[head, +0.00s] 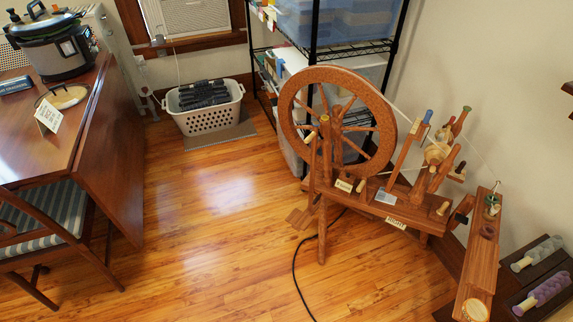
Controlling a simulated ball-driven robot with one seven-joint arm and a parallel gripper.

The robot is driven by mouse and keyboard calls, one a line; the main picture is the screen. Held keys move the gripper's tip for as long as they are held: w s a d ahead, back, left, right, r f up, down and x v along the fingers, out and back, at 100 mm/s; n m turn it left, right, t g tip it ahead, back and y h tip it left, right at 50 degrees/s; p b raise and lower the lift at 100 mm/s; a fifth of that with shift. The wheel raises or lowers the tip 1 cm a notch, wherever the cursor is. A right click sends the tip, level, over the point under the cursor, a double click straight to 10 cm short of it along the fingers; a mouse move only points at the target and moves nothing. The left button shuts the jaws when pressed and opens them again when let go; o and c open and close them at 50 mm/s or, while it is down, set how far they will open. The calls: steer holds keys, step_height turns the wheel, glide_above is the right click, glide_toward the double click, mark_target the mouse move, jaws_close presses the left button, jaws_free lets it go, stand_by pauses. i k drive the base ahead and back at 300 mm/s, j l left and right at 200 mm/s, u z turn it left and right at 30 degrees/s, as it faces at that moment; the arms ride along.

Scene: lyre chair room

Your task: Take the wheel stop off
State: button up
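A wooden spinning wheel (389,107) stands upright on the floor right of the middle in the head view. Its large spoked wheel is on the left of a sloping wooden bed (402,208). I cannot tell for certain which part is the wheel stop. My gripper is not in view.
A black wire shelf (313,52) with bins stands close behind the wheel. A narrow wooden board (482,255) and spools (543,292) are at the right. A black cable (295,270) crosses the floor. The floor left of the wheel is clear, up to a wooden table (118,150).

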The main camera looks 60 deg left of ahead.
mark_target(362, 194)
steer(key=u, duration=1.05)
steer(key=i+j+u, duration=0.1)
steer(key=i, duration=0.45)
steer(key=i+j, duration=0.2)
steer(key=i, duration=0.4)
steer(key=i+j+u, duration=0.15)
steer(key=i, duration=0.45)
